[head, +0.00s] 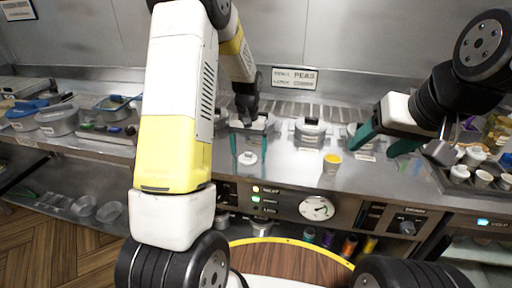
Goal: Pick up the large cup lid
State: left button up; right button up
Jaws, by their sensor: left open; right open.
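A small round white lid (247,158) lies on the steel counter, left of the middle in the head view. I cannot tell its size class for certain. My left gripper (249,152) points down with its two teal fingers apart, one on each side of the lid in the picture. Whether the fingers touch it or are at its height is unclear. My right gripper (374,150) is open and empty above the counter further right, its teal fingers pointing down and left.
A cup with yellow contents (332,164) stands on the counter between my grippers. Several white cups sit in a dark tray (476,184) at the right. Metal containers (311,132) line the back. Tubs with blue utensils (58,119) stand at the left. Knobs and a dial (317,208) are on the front panel.

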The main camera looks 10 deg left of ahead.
pick_arm(q)
jog(key=c, duration=1.4)
jog(key=shift+r, duration=0.15)
jog(key=shift+c, duration=0.2)
